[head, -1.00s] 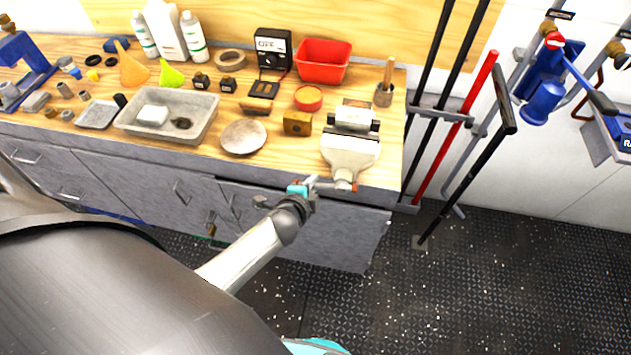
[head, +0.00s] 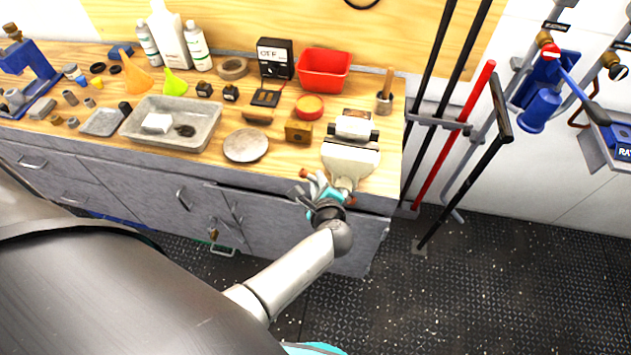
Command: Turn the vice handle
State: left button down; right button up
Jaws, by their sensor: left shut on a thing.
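The vice (head: 350,158) is a pale bench vice at the front right edge of the wooden workbench. Its handle (head: 304,173) is a thin bar with orange-red ends, crossing the screw at the vice's front. One end sticks out at upper left, the other shows at lower right below the vice. My left gripper (head: 323,188), with turquoise parts, is at the bar's left half, in front of the bench edge, and is shut on the handle. The fingers hide the middle of the bar. My right gripper is not in view.
The workbench (head: 100,144) holds a grey tray (head: 206,116), a round plate (head: 246,145), a brass block (head: 299,131) and a red bin (head: 324,71). Long-handled tools, including a red bar (head: 455,135), stand right of the bench. The floor (head: 490,290) in front is clear.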

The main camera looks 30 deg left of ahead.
pick_arm(q)
jog(key=shift+s+d, duration=0.2)
dwell(0.5)
jog(key=c, duration=1.2)
grip_release()
jog(key=shift+s, duration=0.1)
jog(key=o, duration=0.3)
jog(key=shift+r, duration=0.1)
jog(key=shift+o, duration=0.3)
jog(key=shift+r, duration=0.1)
